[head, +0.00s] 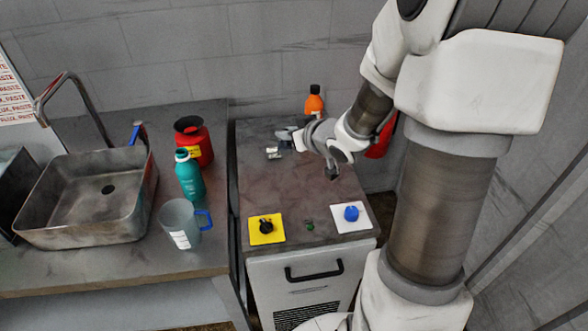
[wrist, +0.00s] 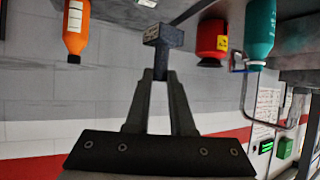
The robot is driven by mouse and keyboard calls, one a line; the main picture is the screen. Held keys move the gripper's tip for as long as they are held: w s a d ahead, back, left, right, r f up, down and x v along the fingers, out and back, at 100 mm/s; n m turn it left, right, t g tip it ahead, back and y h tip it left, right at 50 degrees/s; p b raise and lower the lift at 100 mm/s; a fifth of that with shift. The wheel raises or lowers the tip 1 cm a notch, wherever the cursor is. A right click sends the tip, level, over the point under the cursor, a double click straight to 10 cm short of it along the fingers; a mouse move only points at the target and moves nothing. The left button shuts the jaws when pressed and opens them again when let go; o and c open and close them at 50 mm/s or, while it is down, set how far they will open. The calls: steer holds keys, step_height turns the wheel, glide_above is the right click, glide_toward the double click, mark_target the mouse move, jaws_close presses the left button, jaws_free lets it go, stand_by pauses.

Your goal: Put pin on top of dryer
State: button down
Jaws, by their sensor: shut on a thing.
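The pin (wrist: 163,38) is a dark grey piece with a blocky head and a short shaft. In the wrist view my gripper (wrist: 160,76) is shut on its shaft, and the head sticks out past the fingertips. In the head view my gripper (head: 284,134) is over the back left part of the dryer, a white-fronted cabinet with a dark top (head: 300,190), a black handle and a grille. A small silvery piece (head: 273,153) shows by the fingers; I cannot tell whether it is the pin, or whether it touches the top.
On the top are a yellow plate (head: 274,238) with a black knob, a white plate (head: 340,223) with a blue knob, and an orange bottle (head: 314,104) at the back. The left counter holds a sink (head: 45,235), teal bottle (head: 190,178), red can (head: 203,145) and mug (head: 178,222).

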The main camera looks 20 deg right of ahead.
steer(key=s+d+f+n+y+b, duration=0.2)
steer(key=s, duration=0.7)
steer(key=b, duration=0.3)
glide_above(302, 182)
step_height(302, 182, down, 8)
steer(key=r, duration=0.1)
steer(key=shift+g, duration=0.3)
steer(key=shift+a+f+b, duration=0.1)
steer(key=shift+f+b, duration=0.3)
steer(key=shift+f, duration=1.7)
steer(key=shift+f, duration=0.2)
steer(key=c, duration=0.8)
jaws_free()
